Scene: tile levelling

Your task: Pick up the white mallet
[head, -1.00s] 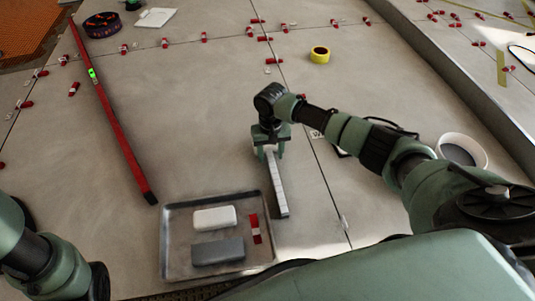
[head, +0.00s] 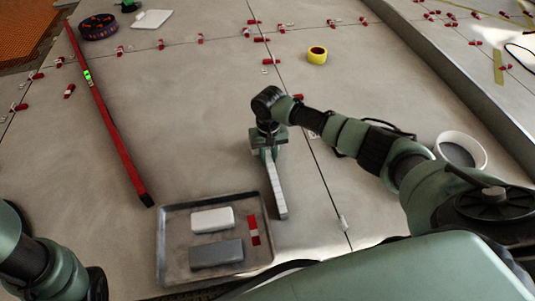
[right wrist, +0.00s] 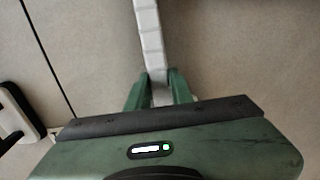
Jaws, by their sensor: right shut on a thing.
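A long pale grey-white handle (head: 277,190), which I take to be the white mallet's, points toward me on the floor to the right of the metal tray. My right gripper (head: 266,150) is shut on its far end, pointing down. In the right wrist view, the handle (right wrist: 151,45) runs up the picture from between the green fingers of the right gripper (right wrist: 160,90). No mallet head shows in either view. I cannot tell whether the handle touches the floor. Part of my left arm is at the lower left of the head view, its gripper out of sight.
The metal tray (head: 163,262) holds a white block (head: 212,219), a grey block (head: 216,254) and a red-white piece (head: 254,230). A long red level (head: 111,125) lies left. Several red clips line the tile joints.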

